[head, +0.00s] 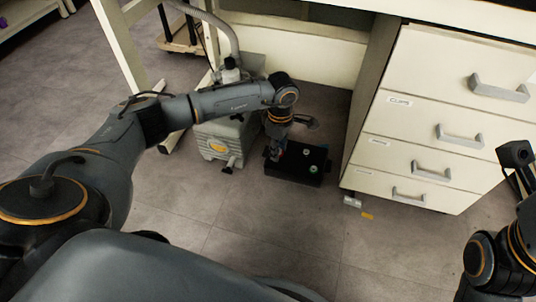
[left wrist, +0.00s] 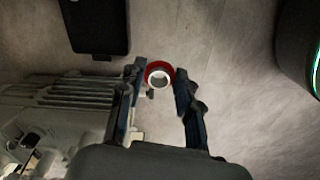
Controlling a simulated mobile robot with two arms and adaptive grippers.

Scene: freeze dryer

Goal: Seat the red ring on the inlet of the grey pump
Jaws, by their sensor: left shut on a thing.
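The red ring (left wrist: 159,67), with a pale inner rim, sits between the fingertips of my left gripper (left wrist: 160,75) in the left wrist view. The gripper is shut on it. The grey pump (head: 218,140) stands on the floor left of the gripper. A pale fitting (head: 231,72) shows on its top, by a grey hose. The ribbed pump body (left wrist: 65,92) also shows in the left wrist view, left of the fingers. The ring is apart from the pump.
The bench's underside is above. Part of my right arm shows at the right edge.

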